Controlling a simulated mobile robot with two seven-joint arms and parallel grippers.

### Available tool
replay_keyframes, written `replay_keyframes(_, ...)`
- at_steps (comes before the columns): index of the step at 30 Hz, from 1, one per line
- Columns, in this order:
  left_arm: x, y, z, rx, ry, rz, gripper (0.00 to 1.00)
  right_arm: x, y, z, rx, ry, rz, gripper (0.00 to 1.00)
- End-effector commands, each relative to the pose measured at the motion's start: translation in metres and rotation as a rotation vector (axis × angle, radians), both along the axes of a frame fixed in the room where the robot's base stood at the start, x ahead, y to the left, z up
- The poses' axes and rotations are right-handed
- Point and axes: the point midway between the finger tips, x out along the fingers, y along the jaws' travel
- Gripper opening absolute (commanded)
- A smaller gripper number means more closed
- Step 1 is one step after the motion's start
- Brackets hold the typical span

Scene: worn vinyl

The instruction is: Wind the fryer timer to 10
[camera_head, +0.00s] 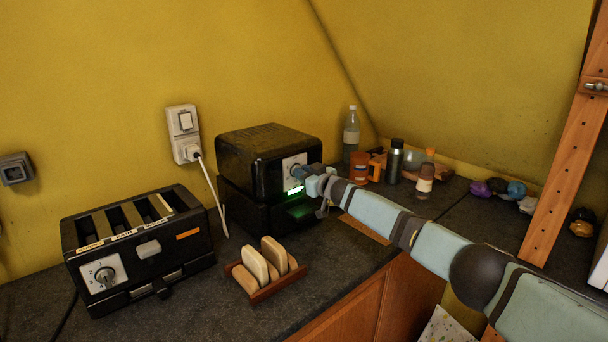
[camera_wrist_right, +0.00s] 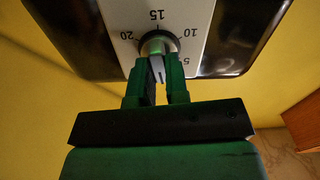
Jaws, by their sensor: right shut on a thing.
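The fryer (camera_head: 268,150) is a black box at the back of the counter with a silver timer plate on its front and a green glow below the plate. In the right wrist view the timer plate (camera_wrist_right: 112,15) carries the numbers 20, 15, 10 and 5 around a round knob (camera_wrist_right: 157,46). My right gripper (camera_head: 300,174) is at the fryer's front. Its two green fingers (camera_wrist_right: 157,72) are shut on the knob from both sides. A pale mark on the knob shows between the fingers, pointing down in the picture. My left gripper is not in view.
A black toaster (camera_head: 140,248) with its own dial stands at the left. A wooden rack (camera_head: 268,292) holding bread slices sits in front of the fryer. A bottle (camera_head: 351,135), an orange mug (camera_head: 359,168) and a dark flask (camera_head: 394,162) stand right of the fryer. A white cord (camera_head: 208,190) hangs from the wall socket.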

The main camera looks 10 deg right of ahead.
Motion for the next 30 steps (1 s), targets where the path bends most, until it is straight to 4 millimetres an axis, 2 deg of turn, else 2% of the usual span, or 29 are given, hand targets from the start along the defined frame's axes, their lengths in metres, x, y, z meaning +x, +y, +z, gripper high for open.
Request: replay_keyframes(30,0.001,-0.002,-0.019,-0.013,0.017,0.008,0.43,-0.002,0.002,-0.005,-0.778,-0.533,0.001,0.00)
